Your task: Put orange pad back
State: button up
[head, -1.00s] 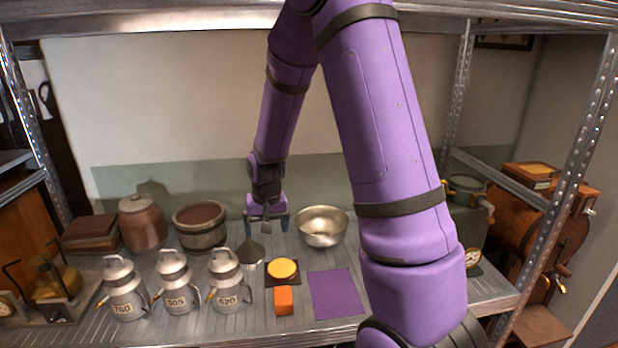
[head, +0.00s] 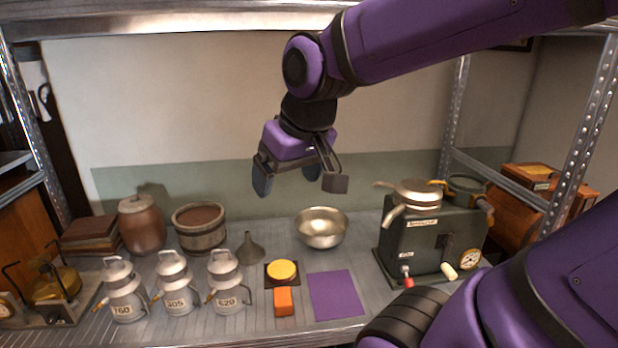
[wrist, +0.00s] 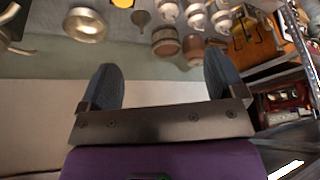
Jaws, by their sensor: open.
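A round yellow-orange pad (head: 282,271) lies on a dark square base (head: 270,284) near the shelf's front edge. It also shows, cut off, at the top of the wrist view (wrist: 123,3). A small orange block (head: 284,301) lies just in front of the base. I cannot tell for certain which of the two is the orange pad. A flat purple square (head: 335,296) lies to their right. My gripper (head: 288,178) is open and empty, high above the shelf and apart from everything. Its two blue-grey fingers stand wide apart in the wrist view (wrist: 161,82).
A metal bowl (head: 321,228) and a funnel (head: 251,247) stand behind the pad. Several numbered metal cans (head: 224,284) stand to the left, with a wooden tub (head: 199,228) behind. A dark green machine (head: 430,246) with pans on top stands at right. Metal posts (head: 590,110) frame the shelf.

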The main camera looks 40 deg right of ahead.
jog(key=shift+n+t, duration=0.3)
jog(key=shift+n, duration=0.1)
jog(key=s, duration=0.2)
jog(key=s+r, duration=0.1)
jog(key=s, duration=0.2)
jog(key=shift+s+a+r, duration=0.2)
jog(key=shift+s+a, duration=0.15)
dwell(0.4)
